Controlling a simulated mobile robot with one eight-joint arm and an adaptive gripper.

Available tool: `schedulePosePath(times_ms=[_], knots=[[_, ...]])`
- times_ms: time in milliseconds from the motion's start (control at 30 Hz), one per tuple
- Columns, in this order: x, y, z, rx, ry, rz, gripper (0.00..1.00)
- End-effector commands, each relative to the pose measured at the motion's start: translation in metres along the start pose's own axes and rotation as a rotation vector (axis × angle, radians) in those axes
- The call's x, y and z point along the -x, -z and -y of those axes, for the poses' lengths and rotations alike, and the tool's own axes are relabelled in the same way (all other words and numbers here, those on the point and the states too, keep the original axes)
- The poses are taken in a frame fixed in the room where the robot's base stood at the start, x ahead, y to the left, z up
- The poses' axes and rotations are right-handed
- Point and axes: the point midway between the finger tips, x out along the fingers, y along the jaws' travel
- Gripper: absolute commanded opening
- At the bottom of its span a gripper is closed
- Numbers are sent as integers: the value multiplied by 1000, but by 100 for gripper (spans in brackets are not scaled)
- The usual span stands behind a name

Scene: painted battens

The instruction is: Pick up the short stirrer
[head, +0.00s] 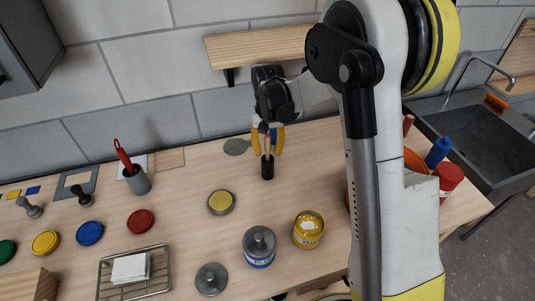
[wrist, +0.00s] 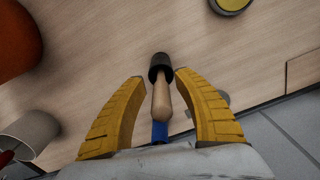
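A short wooden stick with a blue end stands upright in a small black holder (head: 267,168) on the table in the head view. I take the stick (wrist: 161,100) to be the short stirrer. The black holder (wrist: 160,66) also shows in the wrist view, beyond the stick's wooden part. My gripper (head: 267,152) is directly above the holder, with its two yellow fingers on either side of the stick. In the wrist view my gripper (wrist: 158,80) is open, with gaps between both fingers and the stick. The blue end is close to the palm.
A grey cup (head: 138,182) with a red-handled tool stands to the left. An orange container (head: 414,161) is at the right. Table around the holder is clear.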

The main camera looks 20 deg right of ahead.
Motion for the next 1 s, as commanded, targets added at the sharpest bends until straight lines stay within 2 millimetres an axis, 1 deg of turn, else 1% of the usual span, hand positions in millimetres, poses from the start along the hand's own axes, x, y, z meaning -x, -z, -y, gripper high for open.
schedulePosePath(times_ms=[33,100,200,433,467,500,533,567,1000], knots=[[-10,3,1,0,0,0,38],[-22,4,1,0,0,0,38],[-33,4,1,0,0,0,38],[-34,3,1,0,0,0,36],[-34,3,1,0,0,0,27],[-34,3,1,0,0,0,15],[-34,3,1,0,0,0,6],[-34,3,1,0,0,0,0],[-33,3,1,0,0,0,0]])
